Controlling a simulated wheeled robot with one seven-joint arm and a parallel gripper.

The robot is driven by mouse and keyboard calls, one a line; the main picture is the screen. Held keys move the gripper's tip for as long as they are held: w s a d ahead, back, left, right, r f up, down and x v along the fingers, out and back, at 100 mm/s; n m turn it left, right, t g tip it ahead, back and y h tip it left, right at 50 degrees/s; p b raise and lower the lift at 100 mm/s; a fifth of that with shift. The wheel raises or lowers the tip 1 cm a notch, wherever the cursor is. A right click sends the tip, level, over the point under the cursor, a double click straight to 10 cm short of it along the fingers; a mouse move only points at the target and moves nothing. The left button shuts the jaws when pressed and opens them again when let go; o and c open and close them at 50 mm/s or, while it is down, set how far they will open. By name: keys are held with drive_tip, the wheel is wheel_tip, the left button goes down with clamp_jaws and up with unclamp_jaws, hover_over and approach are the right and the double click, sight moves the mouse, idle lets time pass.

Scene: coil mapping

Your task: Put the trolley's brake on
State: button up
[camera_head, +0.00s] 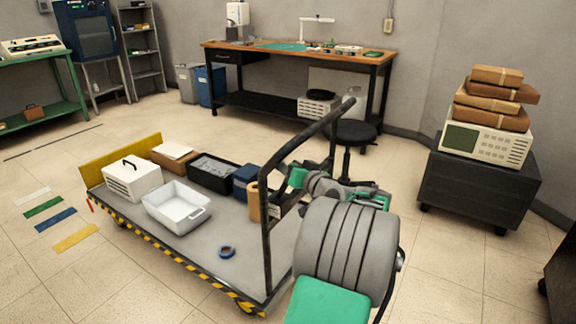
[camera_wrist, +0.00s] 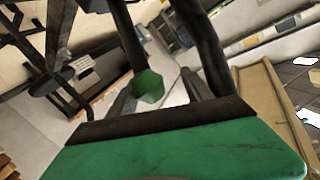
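The trolley (camera_head: 215,240) is a low grey platform with yellow-black edging and a tall black push handle (camera_head: 266,235) at its right end. My gripper (camera_wrist: 160,78) is at the handle. In the wrist view its two grey fingers stand apart. A green knob (camera_wrist: 148,88) shows between them, nearer the left finger, seemingly at the end of a dark bar. I cannot tell whether the fingers touch it. I cannot identify the brake for certain. In the head view the handle and my arm partly hide the fingertips.
The trolley carries a white tray (camera_head: 177,209), a white box (camera_head: 132,179), a black crate (camera_head: 212,174), a tan roll (camera_head: 253,202) and a blue tape ring (camera_head: 227,252). A stool (camera_head: 351,133) stands behind. A dark cabinet (camera_head: 477,190) stands right. Open floor lies left.

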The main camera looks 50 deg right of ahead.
drive_tip(key=f+b+v, duration=0.1)
drive_tip(key=b+v, duration=0.1)
drive_tip(key=v, duration=0.7)
idle(0.4)
drive_tip(key=shift+d+b, duration=0.1)
drive_tip(key=shift+b, duration=0.25)
drive_tip(key=shift+r, duration=0.1)
drive_tip(key=p+v, duration=0.1)
drive_tip(key=v, duration=0.7)
